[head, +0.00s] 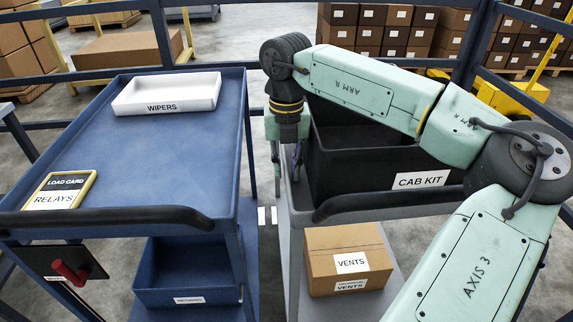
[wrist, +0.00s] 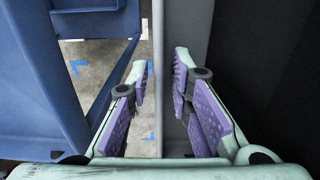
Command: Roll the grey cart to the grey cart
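The grey cart (head: 302,228) stands on the right. A black bin labelled CAB KIT (head: 345,180) is on its top, and a dark handle bar runs along the front. My gripper (head: 286,163) points down at the cart's left edge. In the wrist view, my gripper (wrist: 160,75) is open, with purple pads apart. The grey cart's edge (wrist: 172,30) shows between and beyond the fingers; I cannot tell whether either finger touches it. Only one grey cart is visible. The other cart (head: 150,150) is blue and stands left of it, with a narrow gap.
The blue cart carries a white WIPERS tray (head: 165,95) and a RELAYS load card (head: 62,190). A red knob (head: 70,272) is at its front. A VENTS carton (head: 345,258) sits on the grey cart's lower shelf. Blue rails (head: 210,70) run behind both carts.

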